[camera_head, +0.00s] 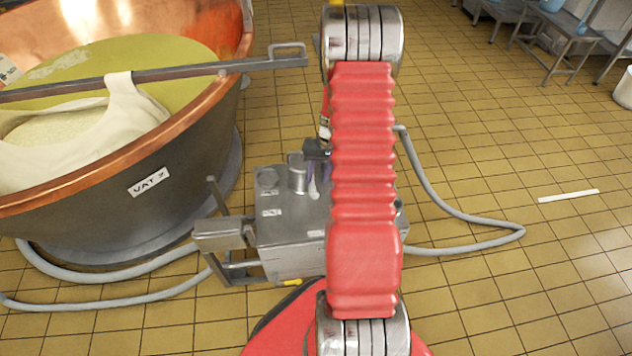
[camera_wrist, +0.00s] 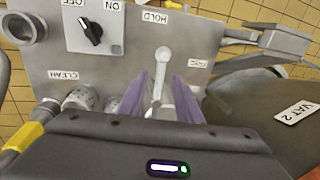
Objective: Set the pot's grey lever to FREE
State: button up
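The pot is a grey metal box (camera_head: 290,245) on the floor beside the vat; its top panel (camera_wrist: 195,40) fills much of the wrist view. The grey lever (camera_wrist: 160,65) has a round knob and points towards the HOLD label (camera_wrist: 155,16). The FREE label (camera_wrist: 198,64) is to the right of the lever. My gripper (camera_wrist: 160,88) is open, with one purple finger on each side of the lever and a visible gap to each. In the head view my gripper (camera_head: 313,180) is over the box, partly hidden by my red arm. The lever's base is partly hidden.
A black OFF/ON knob (camera_wrist: 92,32) and a CLEAN label (camera_wrist: 63,75) are left of the lever. A copper vat (camera_head: 110,190) marked VAT 2 stands left of the box. Grey hoses (camera_head: 450,210) lie on the tiles. Open floor is to the right.

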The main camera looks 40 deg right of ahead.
aim_at(314, 186)
jog(key=shift+w+a+f, duration=0.1)
jog(key=shift+a+f, duration=0.05)
jog(key=shift+f, duration=0.75)
jog(key=shift+w+a+f, duration=0.1)
jog(key=shift+a+f, duration=0.05)
jog(key=shift+f, duration=0.7)
grip_shut()
